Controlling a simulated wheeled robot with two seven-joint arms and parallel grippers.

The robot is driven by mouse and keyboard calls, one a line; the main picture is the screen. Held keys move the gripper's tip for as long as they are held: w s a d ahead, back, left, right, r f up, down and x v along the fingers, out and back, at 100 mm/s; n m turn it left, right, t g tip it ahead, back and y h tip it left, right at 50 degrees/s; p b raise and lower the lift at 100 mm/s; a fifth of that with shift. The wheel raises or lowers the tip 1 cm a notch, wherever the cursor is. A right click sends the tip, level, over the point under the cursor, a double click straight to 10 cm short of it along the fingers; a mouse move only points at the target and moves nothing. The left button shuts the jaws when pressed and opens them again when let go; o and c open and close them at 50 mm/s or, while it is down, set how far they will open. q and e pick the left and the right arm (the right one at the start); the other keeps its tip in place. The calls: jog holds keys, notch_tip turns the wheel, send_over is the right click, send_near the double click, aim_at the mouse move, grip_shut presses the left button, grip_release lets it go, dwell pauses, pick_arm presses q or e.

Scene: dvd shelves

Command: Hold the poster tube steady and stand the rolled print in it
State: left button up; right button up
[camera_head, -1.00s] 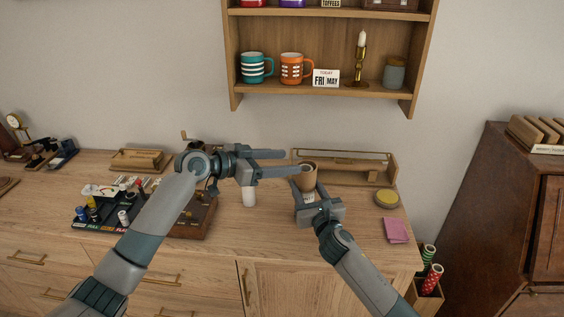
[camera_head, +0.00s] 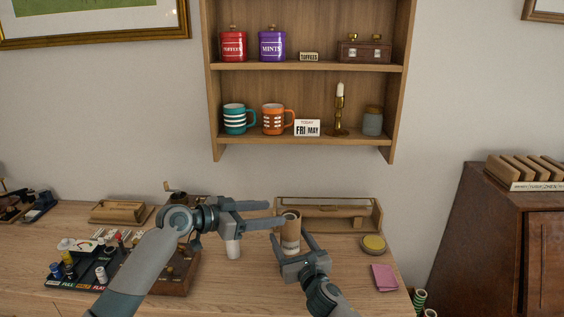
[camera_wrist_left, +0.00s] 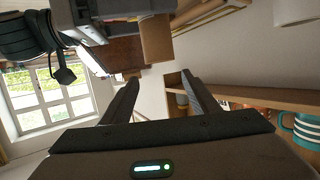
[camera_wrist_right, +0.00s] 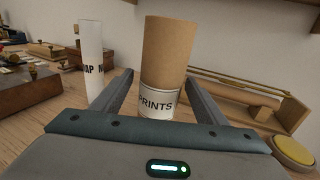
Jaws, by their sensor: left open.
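The brown poster tube (camera_head: 291,237), with a white "PRINTS" label, stands upright on the desk. In the right wrist view the tube (camera_wrist_right: 168,55) stands between my right gripper's fingers. A gap shows beside the left finger, so my right gripper (camera_head: 294,242) is open around it. A white roll with dark lettering, possibly the rolled print (camera_wrist_right: 91,55), stands upright left of the tube. It shows below my left arm in the head view (camera_head: 233,249). My left gripper (camera_head: 275,213) is open and empty, pointing right, its lower finger overlapping the tube's rim in the picture.
A wooden rack (camera_head: 340,228) lies behind the tube. A yellow-lidded tin (camera_head: 373,244) and pink notes (camera_head: 384,278) lie to the right. A black tray of small bottles (camera_head: 75,275) and a brown box (camera_head: 178,275) are to the left. The wall shelf (camera_head: 300,140) holds mugs and a candlestick.

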jog(key=shift+r, duration=0.2)
jog(key=shift+s, duration=0.1)
jog(key=shift+s+d, duration=0.1)
jog(key=shift+s, duration=0.05)
jog(key=v, duration=1.1)
jog(key=shift+s+d+f, duration=0.15)
jog(key=shift+s+f, duration=0.05)
